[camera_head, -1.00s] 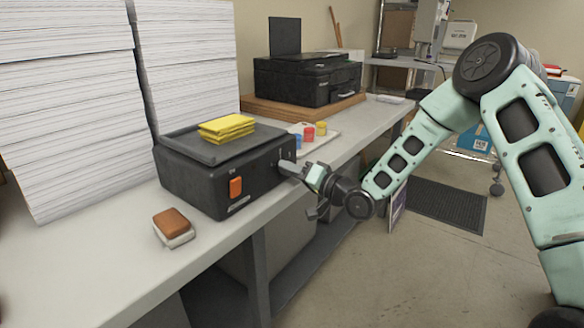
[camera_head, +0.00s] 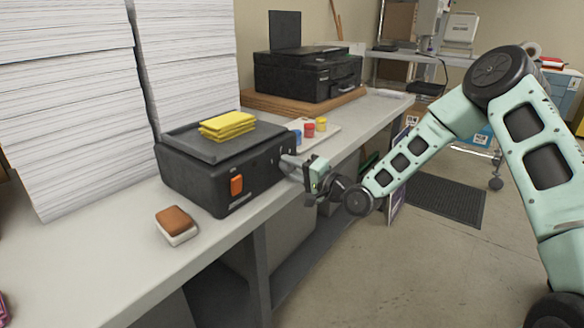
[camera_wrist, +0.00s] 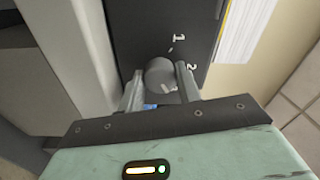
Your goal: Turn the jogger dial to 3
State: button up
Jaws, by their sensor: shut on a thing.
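The jogger (camera_head: 200,185) is a black box with an orange switch (camera_head: 236,186) on its front, standing on the bench. Its dial (camera_wrist: 161,76) is a grey round knob, seen in the wrist view between my gripper's two fingers. A "1" and a "2" are printed on the black panel beside it; no 3 shows. A small light mark shows on the knob's face near the right finger. My gripper (camera_wrist: 160,88) is shut on the dial. In the head view my gripper (camera_head: 290,163) reaches the jogger's right end, and the dial is hidden behind the fingers.
Yellow pads (camera_head: 227,124) lie on the jogger's top. A brown and white block (camera_head: 176,226) sits on the bench (camera_head: 110,265) in front. Small coloured pots (camera_head: 309,130) and a black printer (camera_head: 307,76) stand behind. Tall paper stacks (camera_head: 65,100) fill the left.

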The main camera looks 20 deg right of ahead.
jog(key=o, duration=1)
jog(key=b+v, duration=0.2)
jog(key=v, duration=1.5)
jog(key=shift+s, duration=0.25)
jog(key=shift+d, duration=0.1)
